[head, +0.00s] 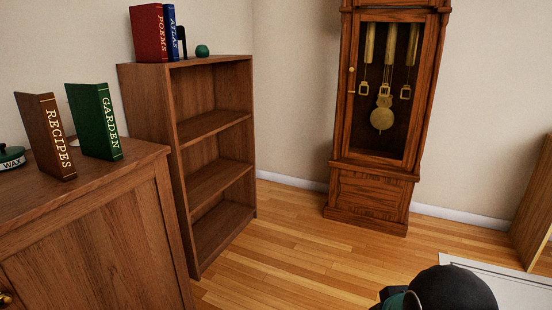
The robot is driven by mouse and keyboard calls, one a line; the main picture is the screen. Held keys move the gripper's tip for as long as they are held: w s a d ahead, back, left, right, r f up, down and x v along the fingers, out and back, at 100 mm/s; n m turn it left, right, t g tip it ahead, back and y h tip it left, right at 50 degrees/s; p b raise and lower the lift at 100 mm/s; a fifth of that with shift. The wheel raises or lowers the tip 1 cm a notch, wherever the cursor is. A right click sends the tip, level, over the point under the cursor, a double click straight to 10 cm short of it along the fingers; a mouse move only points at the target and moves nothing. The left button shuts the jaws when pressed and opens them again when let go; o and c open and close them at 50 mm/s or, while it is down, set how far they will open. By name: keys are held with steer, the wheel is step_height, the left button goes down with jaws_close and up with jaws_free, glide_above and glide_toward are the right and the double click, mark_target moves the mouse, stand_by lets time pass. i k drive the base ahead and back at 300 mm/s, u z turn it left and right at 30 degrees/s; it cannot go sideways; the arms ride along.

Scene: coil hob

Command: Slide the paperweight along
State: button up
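A small round green object (202,50), which looks like the paperweight, sits on top of the open wooden bookcase (229,68). It is close to the right of a black upright piece (182,42), perhaps a bookend, beside the red POEMS book (149,33) and the blue ATLAS book (171,32). A narrow gap seems to show between the black piece and the green object. My gripper's fingers do not show. A dark rounded part at the bottom right edge seems to be of my own arm, far from the bookcase.
A nearer, lower wooden cabinet (95,230) at the left bears the brown RECIPES book (45,135), the green GARDEN book (94,121) and a WAX tin (11,157). A tall pendulum clock (368,191) stands at the back wall. The wooden floor (290,250) between is clear.

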mark_target(202, 51)
steer(key=i, duration=2.05)
steer(key=u, duration=0.4)
steer(key=i, duration=0.75)
steer(key=u, duration=0.15)
